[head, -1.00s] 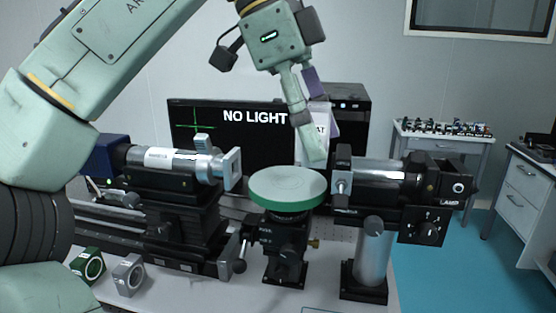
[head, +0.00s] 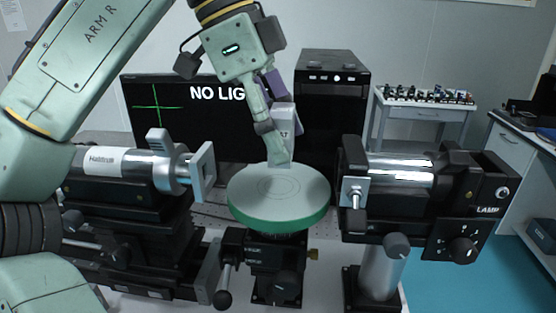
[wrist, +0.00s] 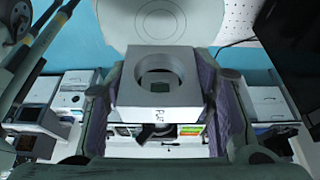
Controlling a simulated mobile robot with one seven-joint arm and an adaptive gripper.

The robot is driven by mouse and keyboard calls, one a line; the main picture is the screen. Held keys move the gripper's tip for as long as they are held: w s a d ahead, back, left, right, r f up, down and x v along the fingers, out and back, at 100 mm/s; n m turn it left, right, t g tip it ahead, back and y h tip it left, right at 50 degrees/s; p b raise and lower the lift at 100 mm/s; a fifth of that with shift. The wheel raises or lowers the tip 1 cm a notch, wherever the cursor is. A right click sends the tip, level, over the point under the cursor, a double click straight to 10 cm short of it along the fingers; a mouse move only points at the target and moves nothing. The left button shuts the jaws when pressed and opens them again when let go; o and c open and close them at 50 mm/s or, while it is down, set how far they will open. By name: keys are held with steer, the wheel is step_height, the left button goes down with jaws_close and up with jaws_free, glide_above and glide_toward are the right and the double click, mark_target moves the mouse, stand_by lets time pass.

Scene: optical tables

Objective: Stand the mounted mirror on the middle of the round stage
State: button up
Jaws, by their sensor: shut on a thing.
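The mounted mirror is a pale block with a round opening and dark lettering (wrist: 160,95), held between my gripper's purple-padded fingers in the wrist view. In the head view its pale side (head: 285,120) shows partly behind a finger, with the letters "AT" visible. My gripper (head: 278,148) is shut on it, fingers pointing down, by the far rim of the round stage. The round stage (head: 280,195) has a pale top with faint rings and a green rim; its top is empty. In the wrist view the stage (wrist: 160,22) lies beyond the mirror. I cannot tell the gap between them.
A silver tube marked Haddock (head: 120,160) stands left of the stage, its square end plate (head: 203,172) close to the rim. The lamp unit (head: 400,175) stands on the right. A monitor (head: 170,110) and black computer case (head: 332,95) are behind.

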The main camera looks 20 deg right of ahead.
mark_target(278, 186)
steer(key=shift+f, duration=2.15)
steer(key=shift+f, duration=0.15)
steer(key=o, duration=1.4)
steer(key=shift+o, duration=0.2)
